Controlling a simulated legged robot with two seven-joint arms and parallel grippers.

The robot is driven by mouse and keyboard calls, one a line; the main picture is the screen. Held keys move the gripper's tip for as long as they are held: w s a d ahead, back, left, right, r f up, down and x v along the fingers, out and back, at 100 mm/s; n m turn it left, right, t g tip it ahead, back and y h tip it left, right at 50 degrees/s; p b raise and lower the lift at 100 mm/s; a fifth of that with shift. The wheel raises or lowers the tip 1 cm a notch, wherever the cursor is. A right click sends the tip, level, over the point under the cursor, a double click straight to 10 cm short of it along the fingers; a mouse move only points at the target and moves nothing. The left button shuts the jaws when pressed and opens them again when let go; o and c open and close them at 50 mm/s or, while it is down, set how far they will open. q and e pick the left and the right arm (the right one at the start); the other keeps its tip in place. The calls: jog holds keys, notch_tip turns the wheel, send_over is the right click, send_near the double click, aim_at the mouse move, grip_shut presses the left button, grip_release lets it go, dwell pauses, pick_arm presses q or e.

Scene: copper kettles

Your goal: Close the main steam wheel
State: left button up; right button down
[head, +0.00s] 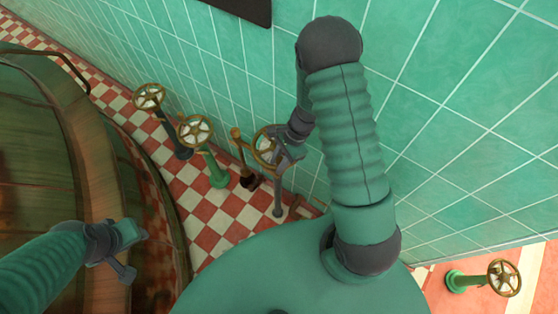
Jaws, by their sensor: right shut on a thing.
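A brass handwheel (258,147) stands on a grey post by the tiled wall, near the middle of the head view. My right gripper (284,148) is shut on the right side of its rim, and the fingers hide part of the wheel. No label shows which wheel is the main steam one. My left gripper (131,252) is at lower left, in front of the large copper kettle (35,140). Its fingers are apart with nothing between them.
Two more handwheels stand to the left, one on a dark post (149,96) and one on a green post (196,131). A short brown-handled lever (239,157) stands close beside the held wheel. Another wheel (504,278) is at lower right. Checkered floor (200,200) lies between.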

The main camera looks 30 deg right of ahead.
jog(key=shift+w+d+r, duration=0.1)
jog(key=shift+w, duration=0.15)
dwell(0.7)
